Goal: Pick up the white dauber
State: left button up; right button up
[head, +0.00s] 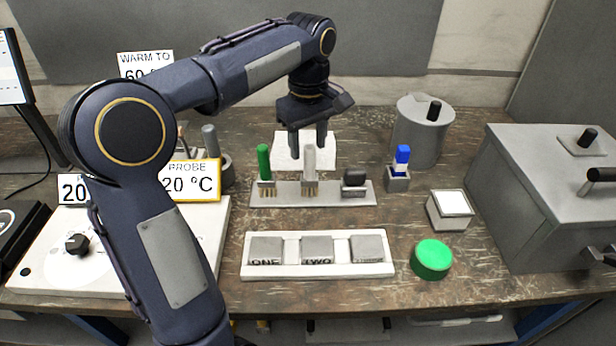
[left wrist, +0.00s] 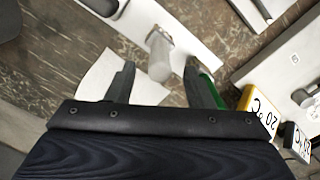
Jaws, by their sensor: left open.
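The white dauber (head: 309,162) stands upright in a grey rack (head: 337,194), between a green dauber (head: 264,163) and a dark-handled block (head: 354,180). My left gripper (head: 309,151) is over the rack, pointing down, with its fingers open on either side of the white dauber's upper handle. In the left wrist view the white dauber (left wrist: 160,58) shows between the two open fingers (left wrist: 158,80), with a visible gap to each. The green dauber (left wrist: 208,82) is close to the right finger there. My right gripper is not in view.
A white tray (head: 318,270) with several grey blocks lies in front of the rack. A blue-capped item in a holder (head: 397,180), a lidded pot (head: 422,135), a green disc (head: 432,259) and a large grey box (head: 540,200) stand to the right. A sign (head: 190,182) stands left.

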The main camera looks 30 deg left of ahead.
aim_at(310, 162)
pick_arm(q)
jog(key=f, duration=0.6)
jog(key=shift+d+b, duration=0.2)
jog(key=shift+b, duration=0.1)
jog(key=shift+r, duration=0.1)
grip_shut()
jog(key=shift+r, duration=0.3)
jog(key=r, duration=0.3)
jog(key=shift+s+r, duration=0.2)
jog(key=shift+s, duration=0.1)
jog(key=s+a+r, duration=0.2)
jog(key=s+r, duration=0.7)
jog(key=s, duration=0.4)
jog(key=shift+a, duration=0.4)
